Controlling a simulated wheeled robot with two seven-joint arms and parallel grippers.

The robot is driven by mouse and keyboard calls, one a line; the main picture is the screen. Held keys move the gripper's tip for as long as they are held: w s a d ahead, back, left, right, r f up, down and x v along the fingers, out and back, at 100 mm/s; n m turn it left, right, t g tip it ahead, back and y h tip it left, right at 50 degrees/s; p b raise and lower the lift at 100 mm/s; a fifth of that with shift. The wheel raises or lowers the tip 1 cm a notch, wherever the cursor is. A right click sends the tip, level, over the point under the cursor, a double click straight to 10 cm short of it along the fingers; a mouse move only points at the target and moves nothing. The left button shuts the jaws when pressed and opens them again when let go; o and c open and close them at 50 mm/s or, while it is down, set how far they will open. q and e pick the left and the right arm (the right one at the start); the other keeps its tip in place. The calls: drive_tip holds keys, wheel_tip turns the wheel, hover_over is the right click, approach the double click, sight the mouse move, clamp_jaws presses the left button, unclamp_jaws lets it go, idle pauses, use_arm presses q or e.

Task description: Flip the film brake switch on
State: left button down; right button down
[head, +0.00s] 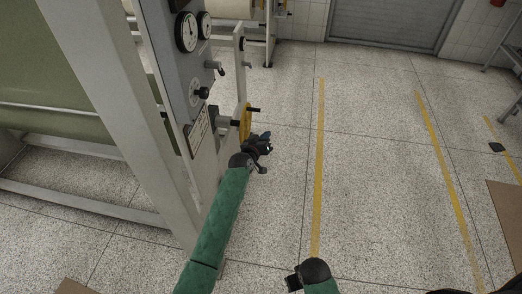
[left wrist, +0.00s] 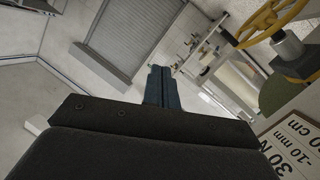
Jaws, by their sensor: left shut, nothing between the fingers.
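The grey control panel (head: 180,75) on the machine frame has a round black knob (head: 201,93) and a lever with a dark end (head: 217,67) at its right edge. I cannot tell which of them is the film brake switch, and no switch label is readable. My left gripper (head: 267,138) is shut and empty, just right of the yellow handwheel (head: 245,122) and below the panel controls. In the left wrist view its closed fingers (left wrist: 157,78) point toward open floor and a shutter door. The handwheel (left wrist: 272,20) is at the upper right there.
Two gauges (head: 187,31) sit high on the panel, and a printed label plate (head: 198,130) sits low on it; the plate (left wrist: 297,145) fills the wrist view's lower right. A green film roll (head: 60,65) is behind the frame post (head: 105,90).

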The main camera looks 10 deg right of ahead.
use_arm(q)
wheel_tip(320, 180, down, 6)
drive_tip(key=s+a+g, duration=0.1)
drive_tip(key=a, duration=0.1)
drive_tip(key=shift+s+r+y, duration=0.25)
drive_tip(key=shift+s+y, duration=0.1)
drive_tip(key=shift+y, duration=0.05)
use_arm(e)
drive_tip(key=shift+f, duration=0.3)
